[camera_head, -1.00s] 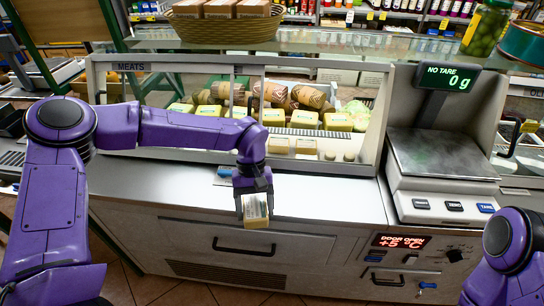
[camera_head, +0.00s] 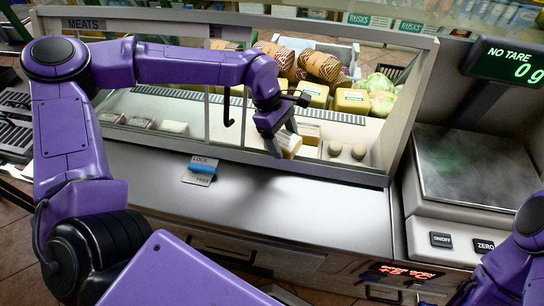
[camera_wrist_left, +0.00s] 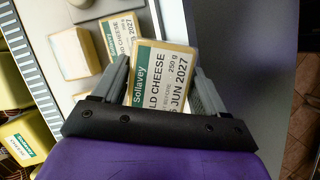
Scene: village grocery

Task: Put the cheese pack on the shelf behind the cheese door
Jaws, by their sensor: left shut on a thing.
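My left gripper (camera_head: 280,138) is shut on a pale cheese pack (camera_head: 290,146) with a white and green label. It holds the pack at the front of the right half of the display case, at the case's lower edge. In the left wrist view the cheese pack (camera_wrist_left: 163,82), labelled Sollavey, sits tilted between both fingers (camera_wrist_left: 160,88). The white shelf (camera_head: 254,125) inside the case lies just beyond. Another cheese pack (camera_head: 310,132) stands on it, close to the held one. Whether the held pack touches the shelf, I cannot tell. My right gripper is out of view.
Two small round pale items (camera_head: 347,150) stand right of the packs. Yellow cheese blocks (camera_head: 352,101) and patterned rolls (camera_head: 319,64) fill the back. A black handle (camera_head: 228,108) and upright frame stand left of my gripper. A scale (camera_head: 475,170) stands at the right.

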